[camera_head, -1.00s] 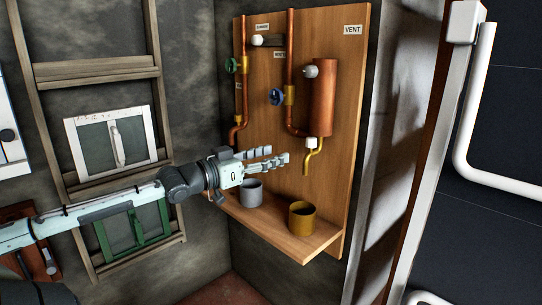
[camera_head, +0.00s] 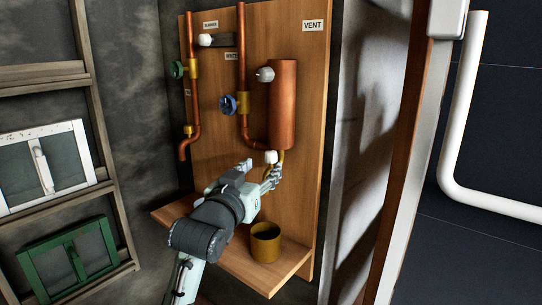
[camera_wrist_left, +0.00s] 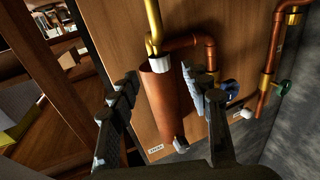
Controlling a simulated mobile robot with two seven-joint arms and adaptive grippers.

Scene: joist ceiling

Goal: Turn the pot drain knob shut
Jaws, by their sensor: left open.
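The pot is a copper cylinder (camera_head: 283,105) on the wooden board. Its white drain knob (camera_head: 271,157) sits at the bottom, above a brass spout partly hidden by my fingers. My left gripper (camera_head: 262,174) is open, just below and in front of the knob. In the left wrist view the white knob (camera_wrist_left: 158,63) and brass spout (camera_wrist_left: 152,25) show between the spread fingers (camera_wrist_left: 159,76), with the copper pot (camera_wrist_left: 162,105) nearer the palm. I see no contact with the knob. My right gripper is out of view.
A brass cup (camera_head: 265,245) stands on the wooden shelf (camera_head: 272,276) below. A blue valve wheel (camera_head: 228,105) and a green one (camera_head: 178,69) are on pipes to the left. Another white knob (camera_head: 265,74) is on the pot's upper part. A wall stands right of the board.

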